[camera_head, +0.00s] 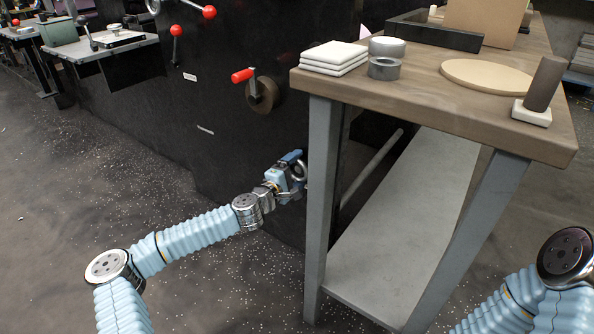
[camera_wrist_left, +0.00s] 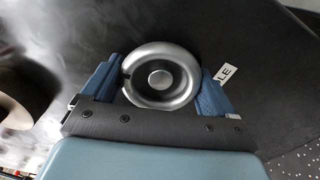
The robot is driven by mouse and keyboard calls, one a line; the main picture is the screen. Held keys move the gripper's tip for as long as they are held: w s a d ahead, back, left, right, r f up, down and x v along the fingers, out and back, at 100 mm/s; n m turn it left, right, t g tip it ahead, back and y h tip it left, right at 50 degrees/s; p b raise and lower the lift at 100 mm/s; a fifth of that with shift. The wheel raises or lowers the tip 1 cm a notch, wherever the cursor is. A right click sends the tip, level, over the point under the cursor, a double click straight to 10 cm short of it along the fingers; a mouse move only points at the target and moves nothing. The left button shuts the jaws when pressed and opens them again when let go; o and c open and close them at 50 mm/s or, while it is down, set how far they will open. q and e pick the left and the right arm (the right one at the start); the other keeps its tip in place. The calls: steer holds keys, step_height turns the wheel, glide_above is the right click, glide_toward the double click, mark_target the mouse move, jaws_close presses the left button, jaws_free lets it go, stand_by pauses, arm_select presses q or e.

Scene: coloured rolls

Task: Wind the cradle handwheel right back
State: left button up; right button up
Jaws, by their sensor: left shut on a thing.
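The cradle handwheel (camera_wrist_left: 128,92) is a silver ring with a round hub, low on the dark machine panel. In the head view only part of its rim (camera_head: 301,167) shows beside my gripper, close to the table leg. My left gripper (camera_head: 290,178) is shut on the handwheel. In the left wrist view its blue fingers (camera_wrist_left: 160,82) stand on either side of the rim. A white label (camera_wrist_left: 228,75) ending in "LE" is partly hidden behind the right finger. My right gripper is out of view.
A wooden-topped table (camera_head: 430,85) with grey legs and a lower shelf (camera_head: 405,215) stands right beside the left gripper. A red-handled crank (camera_head: 262,94) is on the panel above. The speckled floor is clear at left.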

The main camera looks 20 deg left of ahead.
arm_select(q)
steer(key=shift+a+f, duration=0.1)
steer(key=shift+a, duration=0.05)
steer(key=o, duration=0.8)
steer(key=p+v, duration=0.1)
steer(key=v, duration=1.2)
steer(key=shift+s+p, duration=0.35)
steer(key=shift+s, duration=0.05)
steer(key=shift+s+a, duration=0.1)
steer(key=shift+a, duration=0.05)
